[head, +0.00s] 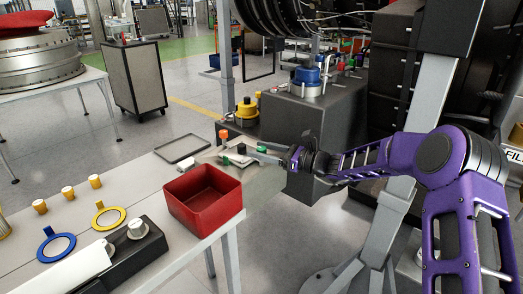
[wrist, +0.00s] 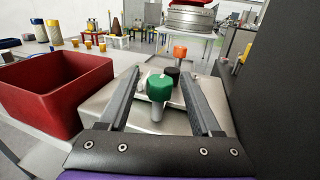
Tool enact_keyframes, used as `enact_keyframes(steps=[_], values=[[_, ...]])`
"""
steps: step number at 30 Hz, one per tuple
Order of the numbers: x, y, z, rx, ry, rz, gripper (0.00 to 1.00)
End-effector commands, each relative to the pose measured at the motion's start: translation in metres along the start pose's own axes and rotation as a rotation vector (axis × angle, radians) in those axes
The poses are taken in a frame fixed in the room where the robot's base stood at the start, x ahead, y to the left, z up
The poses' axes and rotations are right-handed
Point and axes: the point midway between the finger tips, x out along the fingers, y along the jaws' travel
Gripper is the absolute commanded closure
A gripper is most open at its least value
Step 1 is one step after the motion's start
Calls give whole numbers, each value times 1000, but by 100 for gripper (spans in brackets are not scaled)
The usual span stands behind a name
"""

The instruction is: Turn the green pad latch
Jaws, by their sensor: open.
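The green pad latch (wrist: 160,87) is a green knob on a short pale post, on a metal plate (wrist: 100,107). In the wrist view it stands between the two fingers of my gripper (wrist: 161,72), with a gap on either side. My gripper is open and I see no contact with the latch. In the head view my gripper (head: 247,154) reaches left over the plate at the table's far right end, and a bit of the green latch (head: 262,149) shows by the fingers.
A black knob (wrist: 173,73) and an orange latch (wrist: 180,52) stand just beyond the green one. A red bin (head: 203,197) is left of my gripper. A dark block (wrist: 278,100) rises close on the right. A grey tray (head: 182,148) lies behind.

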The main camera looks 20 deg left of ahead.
Motion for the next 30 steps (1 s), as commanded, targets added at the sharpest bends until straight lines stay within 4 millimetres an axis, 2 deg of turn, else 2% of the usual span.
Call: enact_keyframes(steps=[5,15,21,25,30], values=[[-20,-1,0,0,2,-3,35],[-102,-1,0,-1,1,-5,35],[-144,-1,1,-1,-1,-3,35],[-162,-1,0,-1,0,-2,35],[-172,0,0,0,0,0,35]])
